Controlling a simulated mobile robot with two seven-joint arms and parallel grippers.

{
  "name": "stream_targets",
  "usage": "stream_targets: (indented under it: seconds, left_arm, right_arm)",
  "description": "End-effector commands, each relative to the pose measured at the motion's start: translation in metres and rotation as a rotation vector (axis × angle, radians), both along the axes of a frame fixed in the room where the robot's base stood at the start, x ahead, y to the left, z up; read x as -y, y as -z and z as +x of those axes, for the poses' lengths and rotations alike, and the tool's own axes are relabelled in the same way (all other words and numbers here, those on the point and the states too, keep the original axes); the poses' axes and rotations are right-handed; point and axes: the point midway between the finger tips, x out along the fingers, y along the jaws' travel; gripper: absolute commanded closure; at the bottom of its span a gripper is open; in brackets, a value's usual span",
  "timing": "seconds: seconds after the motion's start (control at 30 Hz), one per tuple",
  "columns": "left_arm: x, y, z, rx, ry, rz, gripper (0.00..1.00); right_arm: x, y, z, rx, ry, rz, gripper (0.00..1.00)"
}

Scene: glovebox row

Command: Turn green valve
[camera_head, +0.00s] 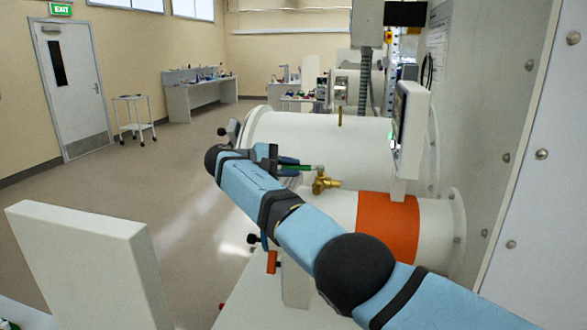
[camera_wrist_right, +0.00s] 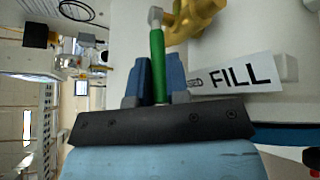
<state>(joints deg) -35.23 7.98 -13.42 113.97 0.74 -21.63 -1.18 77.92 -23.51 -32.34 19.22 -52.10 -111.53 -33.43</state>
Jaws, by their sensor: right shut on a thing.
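The green valve handle (camera_wrist_right: 157,62) is a green lever on a brass valve body (camera_wrist_right: 190,18), seen in the right wrist view. In the head view the brass body (camera_head: 325,181) sits on top of the white cylinder, with the green handle (camera_head: 290,168) pointing left from it. My right gripper (camera_wrist_right: 158,85) is shut on the green handle, with a blue finger on each side of it. In the head view the right gripper (camera_head: 277,160) is partly hidden by its own arm. My left gripper is not in view.
A FILL label (camera_wrist_right: 240,76) lies beside the valve. An orange band (camera_head: 388,228) wraps the near white cylinder (camera_head: 335,208). A second white cylinder (camera_head: 320,138) lies behind, and a display panel (camera_head: 410,125) stands to the right. Open floor (camera_head: 175,190) lies to the left.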

Motion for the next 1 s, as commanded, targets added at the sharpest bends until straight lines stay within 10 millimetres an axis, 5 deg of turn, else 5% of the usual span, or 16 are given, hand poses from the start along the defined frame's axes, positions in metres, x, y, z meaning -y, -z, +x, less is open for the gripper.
stream_targets:
  seconds: [0.2,0.23,0.3,0.67,1.0]
  left_arm:
    - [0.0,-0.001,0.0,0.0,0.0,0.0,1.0]
    - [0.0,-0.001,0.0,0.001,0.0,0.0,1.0]
    - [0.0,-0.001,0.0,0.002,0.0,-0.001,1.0]
    - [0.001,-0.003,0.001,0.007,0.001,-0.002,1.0]
    - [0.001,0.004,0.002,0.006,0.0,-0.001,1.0]
  right_arm:
    - [0.0,-0.001,0.001,0.002,-0.002,0.001,1.0]
    - [0.0,-0.001,0.001,0.002,-0.002,0.001,0.82]
    - [0.001,-0.001,0.001,0.002,-0.002,0.001,0.74]
    - [0.0,-0.008,0.001,0.002,-0.001,0.0,0.74]
    - [0.0,-0.084,0.0,0.01,-0.002,-0.002,0.74]
